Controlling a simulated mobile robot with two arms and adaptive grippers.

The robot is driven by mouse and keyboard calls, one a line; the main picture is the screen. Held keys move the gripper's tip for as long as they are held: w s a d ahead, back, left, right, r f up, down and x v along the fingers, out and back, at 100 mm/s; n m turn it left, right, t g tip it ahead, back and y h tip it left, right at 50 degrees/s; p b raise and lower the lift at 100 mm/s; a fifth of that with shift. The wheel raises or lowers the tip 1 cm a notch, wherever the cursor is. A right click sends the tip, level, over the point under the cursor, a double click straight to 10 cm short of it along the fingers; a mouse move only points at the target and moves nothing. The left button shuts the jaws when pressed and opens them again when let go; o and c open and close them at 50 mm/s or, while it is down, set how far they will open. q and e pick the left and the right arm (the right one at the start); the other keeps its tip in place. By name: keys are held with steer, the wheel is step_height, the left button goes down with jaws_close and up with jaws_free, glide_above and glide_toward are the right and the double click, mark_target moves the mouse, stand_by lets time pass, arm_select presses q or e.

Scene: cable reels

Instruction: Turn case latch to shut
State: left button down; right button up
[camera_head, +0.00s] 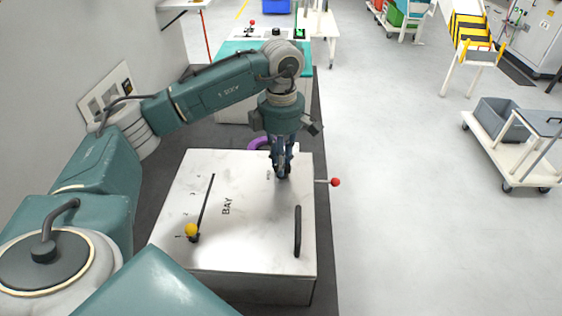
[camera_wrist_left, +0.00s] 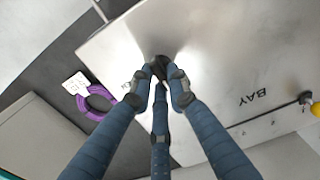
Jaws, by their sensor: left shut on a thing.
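The white case (camera_head: 252,240) stands below my left arm, its flat top marked "BAY". My left gripper (camera_head: 283,170) points straight down at the far right part of the top. In the left wrist view its blue fingers (camera_wrist_left: 160,80) close around a small dark latch (camera_wrist_left: 158,62), mostly hidden between the fingertips. The latch's turn angle cannot be made out. My right gripper is not in view.
A black bar handle (camera_head: 298,232) is at the right, and a red-knobbed rod (camera_head: 335,182) sticks out beyond the right edge. A purple coil (camera_wrist_left: 97,103) lies behind the case.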

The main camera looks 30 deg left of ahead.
arm_select(q)
steer(key=shift+r, duration=0.1)
steer(key=c, duration=1.7)
jaws_free()
steer(key=shift+o, duration=0.2)
step_height(320, 180, up, 12)
